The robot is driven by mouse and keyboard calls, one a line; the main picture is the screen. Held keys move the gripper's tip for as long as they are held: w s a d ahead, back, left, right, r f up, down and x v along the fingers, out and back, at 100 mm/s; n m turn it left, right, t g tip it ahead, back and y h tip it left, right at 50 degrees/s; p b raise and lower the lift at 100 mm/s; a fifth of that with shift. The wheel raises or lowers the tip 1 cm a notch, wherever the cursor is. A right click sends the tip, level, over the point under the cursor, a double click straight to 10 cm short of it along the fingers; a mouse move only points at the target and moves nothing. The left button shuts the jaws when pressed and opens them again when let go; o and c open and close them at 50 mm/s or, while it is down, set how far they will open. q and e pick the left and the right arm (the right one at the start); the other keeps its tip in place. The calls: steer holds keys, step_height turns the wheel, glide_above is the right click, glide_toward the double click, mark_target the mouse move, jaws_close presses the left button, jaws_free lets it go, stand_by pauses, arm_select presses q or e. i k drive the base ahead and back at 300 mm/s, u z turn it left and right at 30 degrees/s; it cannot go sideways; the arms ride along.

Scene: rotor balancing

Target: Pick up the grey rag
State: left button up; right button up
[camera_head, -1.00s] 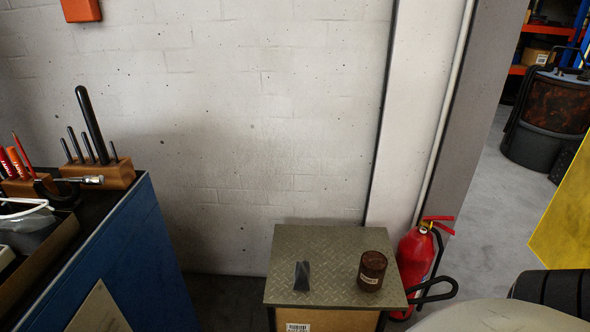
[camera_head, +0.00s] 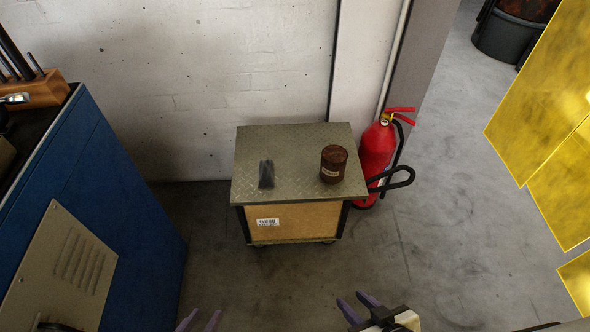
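The grey rag (camera_head: 266,174) is a small dark grey folded piece on the left half of the metal top of a low wheeled cabinet (camera_head: 290,146). My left gripper (camera_head: 199,322) shows only as two purple fingertips at the bottom edge, spread apart with nothing between them. My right gripper (camera_head: 359,304) is at the bottom, right of centre, with its two purple fingers apart and empty. Both grippers are nearer to me than the cabinet and well apart from the rag.
A brown rusty can (camera_head: 333,164) stands on the cabinet top right of the rag. A red fire extinguisher (camera_head: 375,160) stands beside the cabinet. A blue workbench (camera_head: 120,200) is on the left, and yellow translucent panels (camera_head: 545,150) are on the right. The floor before the cabinet is clear.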

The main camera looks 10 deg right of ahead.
mark_target(267, 172)
steer(key=z, duration=0.5)
steer(key=i, duration=1.35)
steer(key=u, duration=0.4)
